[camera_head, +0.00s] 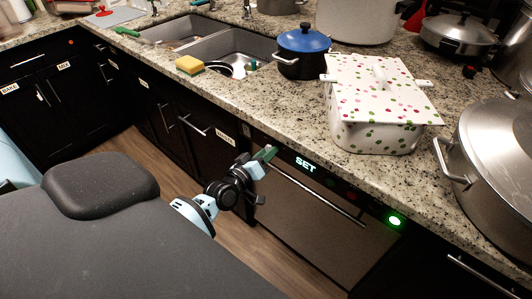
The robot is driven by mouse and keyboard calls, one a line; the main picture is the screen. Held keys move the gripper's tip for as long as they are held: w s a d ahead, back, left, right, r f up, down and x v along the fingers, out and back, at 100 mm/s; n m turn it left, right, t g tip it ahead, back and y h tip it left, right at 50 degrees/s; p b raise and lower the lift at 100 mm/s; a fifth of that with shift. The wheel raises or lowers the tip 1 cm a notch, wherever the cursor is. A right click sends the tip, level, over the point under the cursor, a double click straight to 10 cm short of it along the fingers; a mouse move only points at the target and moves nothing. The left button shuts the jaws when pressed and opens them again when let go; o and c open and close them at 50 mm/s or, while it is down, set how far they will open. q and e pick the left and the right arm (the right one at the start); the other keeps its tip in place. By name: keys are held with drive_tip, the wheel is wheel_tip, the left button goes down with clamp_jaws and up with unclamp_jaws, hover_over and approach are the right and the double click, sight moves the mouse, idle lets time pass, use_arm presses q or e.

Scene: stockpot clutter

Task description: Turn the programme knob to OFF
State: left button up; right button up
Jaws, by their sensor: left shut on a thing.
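The dishwasher front (315,222) is set under the counter, with a long handle bar across it. Its panel display (306,164) reads SET in pale letters. My left gripper (266,155) reaches the left end of this panel, left of the display. It is shut on what appears to be the programme knob, which is mostly hidden by the fingers, so its pointer cannot be read. A round green light (395,221) glows at the right end of the panel. My right gripper is not in view.
On the granite counter above stand a blue-lidded pot (303,41), a spotted white casserole (375,137) and a large steel pot (495,165). A double sink (232,48) with a yellow sponge (189,65) lies further left. The floor below is clear.

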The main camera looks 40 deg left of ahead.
use_arm(q)
drive_tip(key=shift+a+n+h+b, duration=0.1)
drive_tip(key=shift+n+h+b, duration=0.4)
drive_tip(key=shift+n, duration=5.2)
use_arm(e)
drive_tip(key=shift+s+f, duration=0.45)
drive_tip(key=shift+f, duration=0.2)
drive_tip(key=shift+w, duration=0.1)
use_arm(q)
drive_tip(key=o, duration=1)
drive_tip(key=shift+s, duration=0.1)
drive_tip(key=shift+s+a+r, duration=0.15)
drive_tip(key=shift+s, duration=1.75)
drive_tip(key=shift+s+a+r, duration=0.15)
drive_tip(key=shift+s, duration=1.75)
